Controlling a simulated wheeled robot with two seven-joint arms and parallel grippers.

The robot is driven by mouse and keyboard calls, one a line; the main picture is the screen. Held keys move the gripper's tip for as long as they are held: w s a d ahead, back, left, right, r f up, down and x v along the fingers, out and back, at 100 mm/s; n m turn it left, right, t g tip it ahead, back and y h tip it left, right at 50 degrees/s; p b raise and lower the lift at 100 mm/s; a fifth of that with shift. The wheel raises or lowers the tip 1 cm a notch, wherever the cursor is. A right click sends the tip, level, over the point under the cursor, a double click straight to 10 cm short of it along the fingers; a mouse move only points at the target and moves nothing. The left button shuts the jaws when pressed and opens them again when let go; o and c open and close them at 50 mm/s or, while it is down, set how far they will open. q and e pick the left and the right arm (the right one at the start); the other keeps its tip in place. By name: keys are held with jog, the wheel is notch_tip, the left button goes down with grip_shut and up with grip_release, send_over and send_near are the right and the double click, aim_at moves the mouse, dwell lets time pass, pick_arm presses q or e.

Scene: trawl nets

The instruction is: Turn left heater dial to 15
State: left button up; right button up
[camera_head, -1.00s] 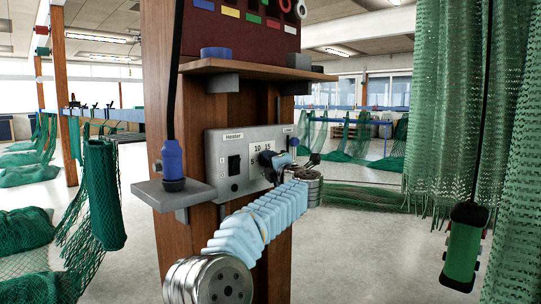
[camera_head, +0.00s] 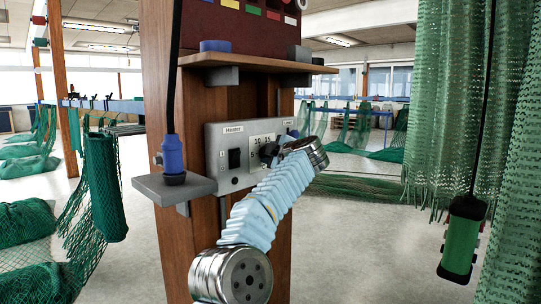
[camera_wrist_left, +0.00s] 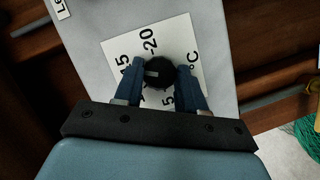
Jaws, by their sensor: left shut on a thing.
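The heater panel (camera_head: 222,140) is a grey box on the wooden post, labelled "Heater" at its upper left. Its dial (camera_head: 267,151) is a black knob on a white scale; 10, 15 and part of a 5 show in the head view. In the left wrist view the dial (camera_wrist_left: 158,72) sits between the blue fingers of my left gripper (camera_wrist_left: 160,82), which is shut on it. A short pale mark shows on the knob, but which number it points to I cannot tell. The scale (camera_wrist_left: 190,48) is partly hidden by the fingers. My right gripper is out of view.
A black switch (camera_head: 235,159) is left of the dial. A small grey shelf (camera_head: 160,190) with a blue object (camera_head: 173,155) juts out at the left. A wooden shelf (camera_head: 255,62) is above the panel. Green nets (camera_head: 440,100) hang at the right.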

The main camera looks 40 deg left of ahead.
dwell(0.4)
pick_arm(q)
jog(key=o, duration=1)
jog(key=shift+o, duration=0.2)
jog(key=shift+d, duration=0.1)
jog(key=b+v, duration=0.2)
jog(key=v, duration=1.1)
jog(key=shift+d+r, duration=0.25)
jog(key=shift+d, duration=0.05)
jog(key=shift+f, duration=0.1)
